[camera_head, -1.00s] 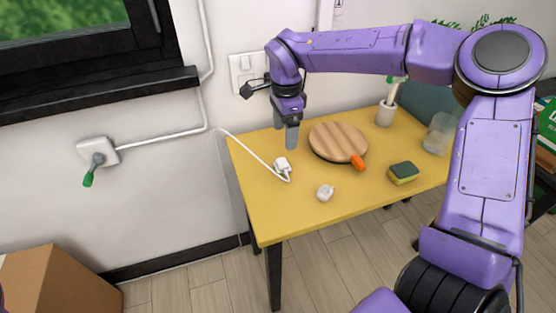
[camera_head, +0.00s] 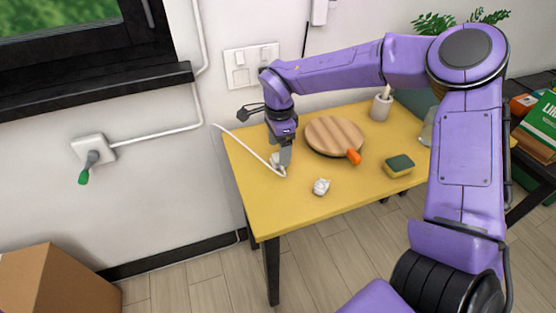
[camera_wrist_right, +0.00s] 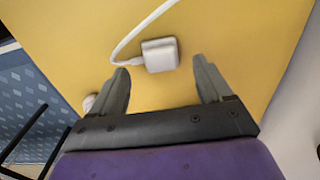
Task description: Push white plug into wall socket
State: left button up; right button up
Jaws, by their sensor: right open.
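The white plug (camera_head: 275,161) lies on the yellow table near its left side, with its white cable running up to the left. In the right wrist view the plug (camera_wrist_right: 160,55) sits just beyond and between the fingertips. My right gripper (camera_head: 284,157) is open over the plug, pointing down, and partly hides it in the head view. In the wrist view the open fingers (camera_wrist_right: 164,80) do not touch the plug. A white wall socket (camera_head: 84,144) at the left has a grey piece with a green end in it. My left gripper is not in view.
The yellow table (camera_head: 270,215) also holds a round wooden board (camera_head: 333,134) with an orange-handled thing, a sponge (camera_head: 398,165), a small white lump (camera_head: 321,186) and a cup (camera_head: 382,106). A double wall plate (camera_head: 250,66) is behind my arm. A cardboard box (camera_head: 65,283) stands at lower left.

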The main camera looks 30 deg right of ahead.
aim_at(278, 156)
notch_tip(278, 156, down, 3)
jog(key=shift+w+f, duration=0.15)
jog(key=shift+a, duration=0.1)
jog(key=shift+c, duration=0.4)
jog(key=c, duration=1)
